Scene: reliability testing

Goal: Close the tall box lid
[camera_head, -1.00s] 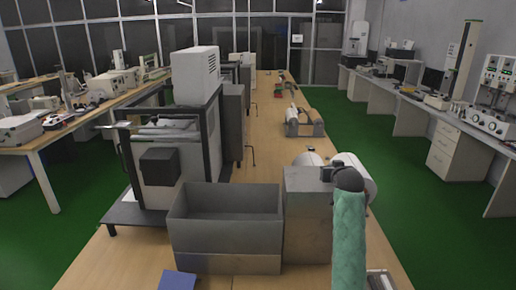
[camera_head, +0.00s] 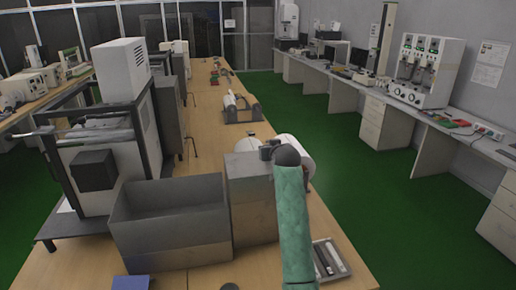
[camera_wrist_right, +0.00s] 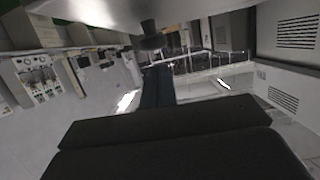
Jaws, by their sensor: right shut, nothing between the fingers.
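An open-topped grey box (camera_head: 170,257) stands on the wooden bench near the front; its inside looks empty. A taller grey metal box (camera_head: 253,212) stands against its right side, with its upper face level and flat. I cannot clearly make out a separate lid. My right arm, in a green sleeve, rises in front of the tall box's right side. Its dark wrist end is at the box's top edge, and the gripper's tips are hidden in the head view. In the right wrist view my right gripper (camera_wrist_right: 165,138) shows as dark fingers, shut and empty. My left gripper is not in view.
A black-framed machine (camera_head: 95,165) stands left of the open box. White rounded cylinders (camera_head: 292,148) lie behind the tall box. A small tray (camera_head: 328,262) sits right of my arm near the bench edge. A blue item (camera_head: 132,282) lies in front.

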